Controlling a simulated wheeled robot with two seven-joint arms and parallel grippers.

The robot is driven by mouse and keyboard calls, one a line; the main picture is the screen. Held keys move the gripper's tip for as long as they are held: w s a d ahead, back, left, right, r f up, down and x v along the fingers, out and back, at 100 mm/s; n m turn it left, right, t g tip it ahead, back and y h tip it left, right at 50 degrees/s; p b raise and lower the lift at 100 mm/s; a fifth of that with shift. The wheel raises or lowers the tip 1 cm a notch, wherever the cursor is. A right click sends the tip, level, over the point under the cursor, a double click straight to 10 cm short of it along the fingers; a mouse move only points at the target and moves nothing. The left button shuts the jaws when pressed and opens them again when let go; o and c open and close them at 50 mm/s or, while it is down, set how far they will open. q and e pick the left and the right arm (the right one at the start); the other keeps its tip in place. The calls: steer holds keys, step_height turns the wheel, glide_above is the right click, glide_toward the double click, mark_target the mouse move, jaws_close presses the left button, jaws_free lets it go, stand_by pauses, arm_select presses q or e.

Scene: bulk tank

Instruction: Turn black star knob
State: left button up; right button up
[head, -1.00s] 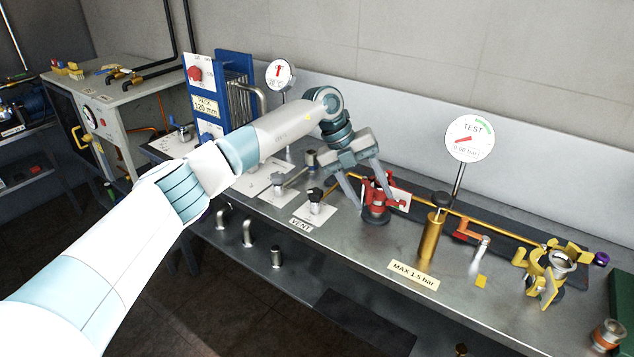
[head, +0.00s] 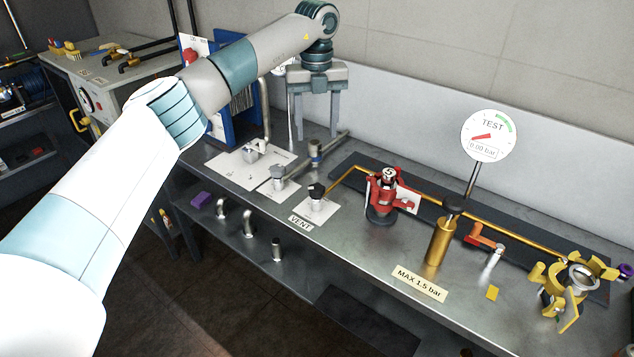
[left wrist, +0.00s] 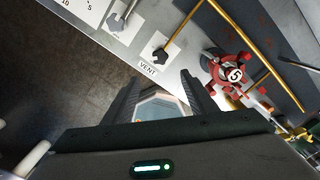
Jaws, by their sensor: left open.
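The black star knob (head: 316,190) stands on a white plate beside the VENT label (head: 301,222) on the steel bench. It also shows in the left wrist view (left wrist: 159,54), just beyond the fingertips and clear of them. My right gripper is not in view.
A grey star knob (head: 277,178) stands left of the black one. A brass cylinder (head: 439,243) and TEST gauge (head: 489,136) stand further right.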

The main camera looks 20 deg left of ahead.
mark_target(317, 187)
arm_select(q)
step_height(317, 187, down, 16)
steer(key=p, duration=0.5)
steer(key=shift+r, duration=0.25)
steer(key=shift+f+p, duration=0.35)
steer(key=shift+f, duration=0.55)
steer(key=c, duration=1.1)
